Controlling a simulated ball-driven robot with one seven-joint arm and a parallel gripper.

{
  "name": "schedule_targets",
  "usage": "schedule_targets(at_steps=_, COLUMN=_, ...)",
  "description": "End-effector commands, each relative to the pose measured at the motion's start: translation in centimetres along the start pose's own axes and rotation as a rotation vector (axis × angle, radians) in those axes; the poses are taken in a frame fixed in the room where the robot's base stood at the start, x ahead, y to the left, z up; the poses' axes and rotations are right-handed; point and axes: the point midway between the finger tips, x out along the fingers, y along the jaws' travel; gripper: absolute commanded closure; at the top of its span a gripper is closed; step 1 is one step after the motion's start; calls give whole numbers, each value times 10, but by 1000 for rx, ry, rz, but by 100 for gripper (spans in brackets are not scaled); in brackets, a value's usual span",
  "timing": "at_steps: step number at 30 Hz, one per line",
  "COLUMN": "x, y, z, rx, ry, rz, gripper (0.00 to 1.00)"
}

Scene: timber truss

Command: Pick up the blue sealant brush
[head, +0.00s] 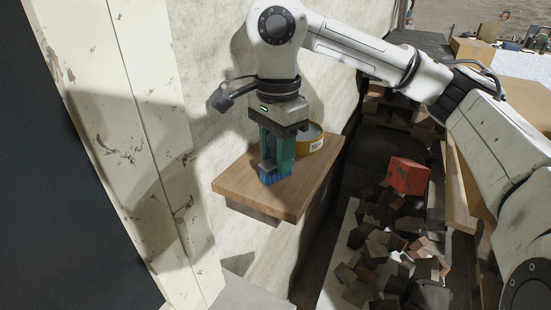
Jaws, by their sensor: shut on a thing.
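The blue sealant brush (273,174) shows as a blue bristle-like part low between the jaws, over the small wooden shelf (236,188). My gripper (274,163) points down above the shelf and is shut on the brush. The jaws hide most of the brush, including any handle. I cannot tell whether the brush touches the shelf top or hangs just above it.
A yellow can (310,139) stands on the shelf right behind my gripper. A pale wall (215,85) and a chipped white post (110,130) bound the left. A red block (408,176) and many wood offcuts (375,240) lie lower right.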

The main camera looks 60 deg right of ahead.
Motion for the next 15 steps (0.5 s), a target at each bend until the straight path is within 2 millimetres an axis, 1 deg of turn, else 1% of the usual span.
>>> schedule_targets(at_steps=5, x=-3, y=0, z=0, rx=0, ry=0, rz=-1, gripper=100)
schedule_targets(at_steps=8, x=-10, y=-1, z=0, rx=1, ry=2, rz=-2, gripper=100)
schedule_targets(at_steps=11, x=-21, y=-1, z=0, rx=1, ry=2, rz=-2, gripper=100)
schedule_targets(at_steps=13, x=-33, y=0, z=0, rx=1, ry=3, rz=-3, gripper=100)
schedule_targets(at_steps=15, x=-43, y=11, z=-2, rx=0, ry=2, rz=-4, gripper=100)
